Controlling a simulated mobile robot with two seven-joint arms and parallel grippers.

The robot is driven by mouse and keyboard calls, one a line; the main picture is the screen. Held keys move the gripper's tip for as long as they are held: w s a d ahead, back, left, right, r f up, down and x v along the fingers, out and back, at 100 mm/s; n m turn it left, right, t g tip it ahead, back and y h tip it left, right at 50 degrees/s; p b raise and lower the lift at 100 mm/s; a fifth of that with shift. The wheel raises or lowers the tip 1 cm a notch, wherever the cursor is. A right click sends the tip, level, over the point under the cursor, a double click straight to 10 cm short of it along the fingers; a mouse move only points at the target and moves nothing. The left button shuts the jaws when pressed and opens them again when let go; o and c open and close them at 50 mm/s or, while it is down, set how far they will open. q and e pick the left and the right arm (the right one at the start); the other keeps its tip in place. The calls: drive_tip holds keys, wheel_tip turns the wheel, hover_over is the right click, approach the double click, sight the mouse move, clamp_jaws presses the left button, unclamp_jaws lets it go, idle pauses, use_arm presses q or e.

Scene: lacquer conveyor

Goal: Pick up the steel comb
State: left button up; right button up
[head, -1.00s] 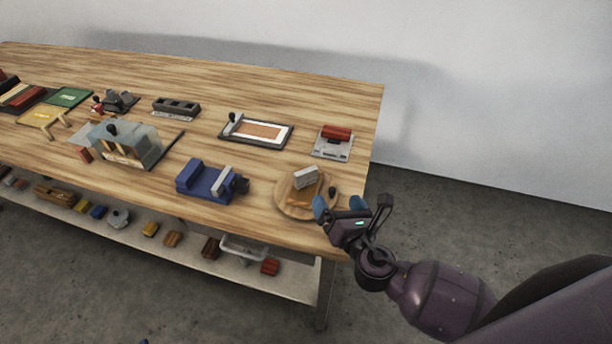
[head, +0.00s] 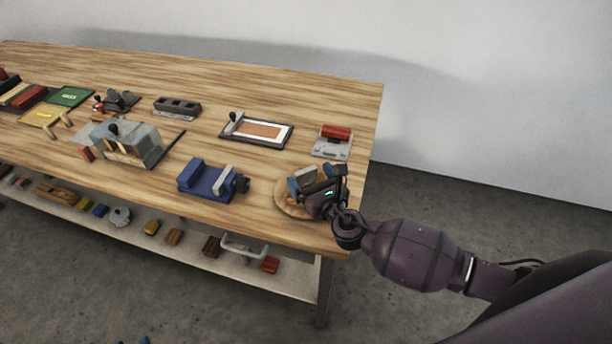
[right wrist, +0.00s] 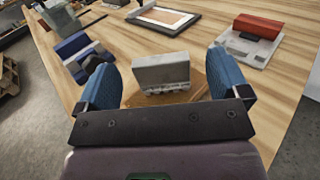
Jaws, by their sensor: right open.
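The steel comb (right wrist: 160,70) looks to be the grey block with a toothed lower edge in the right wrist view. In the head view the gripper partly hides the comb. A small blue tip at the bottom edge of the head view (head: 145,340) appears to be my left gripper; its jaws cannot be made out.
A blue vise-like fixture (head: 206,181) stands left of the board. A grey plate with a red block (head: 332,142) and a framed panel (head: 256,131) lie behind. The table's right edge is close. A lower shelf (head: 200,254) holds several small items.

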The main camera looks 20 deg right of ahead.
drive_tip(key=shift+w+a, duration=0.15)
drive_tip(key=shift+w, duration=0.55)
drive_tip(key=shift+w+a, duration=0.1)
drive_tip(key=shift+w, duration=0.6)
drive_tip(key=shift+c, duration=0.2)
